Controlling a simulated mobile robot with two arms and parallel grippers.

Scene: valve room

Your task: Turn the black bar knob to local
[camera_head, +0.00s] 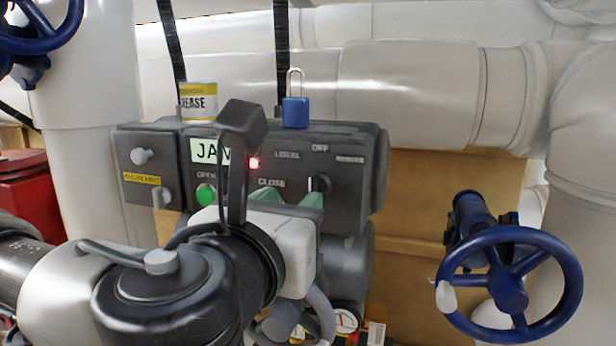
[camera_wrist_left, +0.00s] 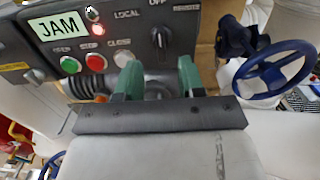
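The black bar knob (camera_head: 320,184) is on the right part of the grey control box (camera_head: 345,212), among the labels LOCAL, OFF and REMOTE. In the left wrist view the knob (camera_wrist_left: 160,40) stands about upright, in line with OFF. My left gripper (camera_head: 288,198) is in front of the box's lower edge, partly hidden by my own arm in the head view. In the left wrist view its two green fingers (camera_wrist_left: 160,78) are apart with nothing between them, and the knob shows just beyond the gap. My right gripper is not in view.
The box carries a green button (camera_head: 206,194), a red button (camera_wrist_left: 70,65), a white button (camera_wrist_left: 124,58), a lit red lamp (camera_head: 254,162) and a JAM label (camera_head: 208,150). A grease can (camera_head: 199,103) and blue padlock (camera_head: 295,112) stand on top. A blue handwheel (camera_head: 510,290) is right.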

